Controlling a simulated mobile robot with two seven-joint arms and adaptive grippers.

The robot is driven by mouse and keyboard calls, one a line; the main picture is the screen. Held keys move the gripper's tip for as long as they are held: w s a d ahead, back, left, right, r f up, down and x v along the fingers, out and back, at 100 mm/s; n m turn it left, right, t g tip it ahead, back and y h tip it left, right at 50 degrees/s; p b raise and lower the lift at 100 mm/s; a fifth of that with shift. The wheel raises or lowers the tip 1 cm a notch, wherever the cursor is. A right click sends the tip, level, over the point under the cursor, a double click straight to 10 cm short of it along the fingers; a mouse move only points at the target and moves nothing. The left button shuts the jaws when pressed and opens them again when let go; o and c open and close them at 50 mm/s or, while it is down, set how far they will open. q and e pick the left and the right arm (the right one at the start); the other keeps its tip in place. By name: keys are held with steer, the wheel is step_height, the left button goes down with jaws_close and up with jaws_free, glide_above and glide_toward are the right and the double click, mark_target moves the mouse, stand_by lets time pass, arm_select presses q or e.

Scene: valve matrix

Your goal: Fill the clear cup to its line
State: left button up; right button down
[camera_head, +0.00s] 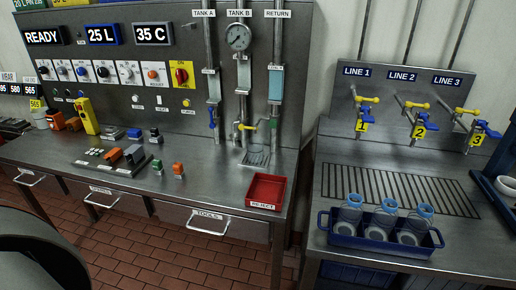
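Neither of my grippers is in view. A faint see-through shape, possibly the clear cup (256,146), stands on a small drip tray (256,160) under the tap with a yellow handle (248,127). Its fill line and contents are too small to tell. Three clear containers with blue rims, the left (350,214), middle (383,222) and right (415,226), stand in a blue carrier (380,247) on the right bench. Three taps with yellow and blue handles, tagged 1 (362,115), 2 (416,119) and 3 (474,127), sit above a slotted drain (400,188).
A red reject bin (266,191) sits at the left bench's front right corner. The panel displays read READY (43,36), 25 L (102,34) and 35 C (152,34). A pressure gauge (238,37) hangs on the TANK B pipe. A gap separates the benches.

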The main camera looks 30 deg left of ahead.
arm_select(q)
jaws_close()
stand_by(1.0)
